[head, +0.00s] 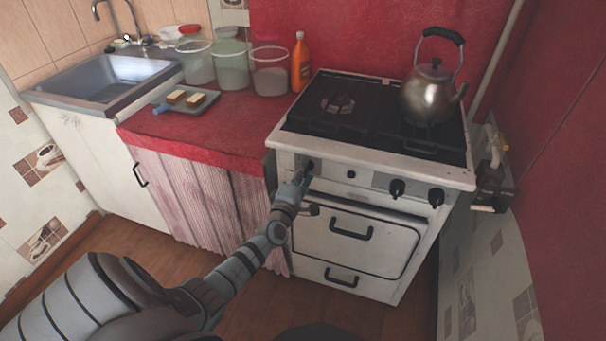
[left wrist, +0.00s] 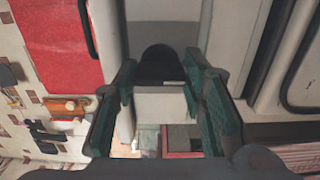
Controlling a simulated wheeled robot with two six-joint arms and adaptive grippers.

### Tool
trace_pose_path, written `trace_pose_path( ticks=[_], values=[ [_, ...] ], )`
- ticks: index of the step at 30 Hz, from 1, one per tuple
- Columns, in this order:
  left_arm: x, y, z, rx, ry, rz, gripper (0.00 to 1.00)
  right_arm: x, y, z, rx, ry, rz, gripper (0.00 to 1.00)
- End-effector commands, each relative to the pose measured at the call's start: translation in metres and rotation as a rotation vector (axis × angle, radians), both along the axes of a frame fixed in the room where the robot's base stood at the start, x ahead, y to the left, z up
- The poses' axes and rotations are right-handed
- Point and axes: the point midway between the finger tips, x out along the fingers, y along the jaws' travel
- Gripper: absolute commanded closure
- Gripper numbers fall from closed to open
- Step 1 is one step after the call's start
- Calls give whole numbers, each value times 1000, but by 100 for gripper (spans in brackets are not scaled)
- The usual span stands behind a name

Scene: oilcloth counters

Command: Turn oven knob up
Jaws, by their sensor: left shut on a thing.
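The white stove (head: 375,285) stands at the centre right with a row of black knobs on its front panel. The leftmost oven knob (head: 310,164) is dark, and my left gripper (head: 304,175) is at it. In the left wrist view, a dark rounded knob (left wrist: 160,58) lies between the green finger pads of the left gripper (left wrist: 160,75), which is shut on it. The fingers partly hide the knob, and I cannot read its turn angle. My right gripper is not in view.
Two more knobs, a middle right one (head: 397,187) and a far right one (head: 436,197), stick out. A metal kettle (head: 428,98) stands on the cooktop. Oven door handle (head: 350,228) sits below. An orange bottle (head: 300,65) and tray (head: 163,105) are on the red counter (head: 215,135).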

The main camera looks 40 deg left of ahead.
Motion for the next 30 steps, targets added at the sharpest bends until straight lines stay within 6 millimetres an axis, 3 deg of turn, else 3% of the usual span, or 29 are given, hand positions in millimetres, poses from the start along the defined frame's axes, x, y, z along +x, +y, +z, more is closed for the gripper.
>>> trace_pose_path(
  ticks=[11, 12, 15, 25, 30],
  values=[
    [0, 0, -1, -7, 1, 0, 90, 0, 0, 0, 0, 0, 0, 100],
    [0, 0, -1, -7, 1, 0, 56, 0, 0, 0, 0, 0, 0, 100],
    [0, 0, -1, -5, 0, 0, 42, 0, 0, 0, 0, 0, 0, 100],
    [-3, -1, 0, -5, -2, 0, 42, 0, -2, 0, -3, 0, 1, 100],
    [-32, -11, -1, -4, 0, -1, 42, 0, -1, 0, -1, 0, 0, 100]
  ],
)
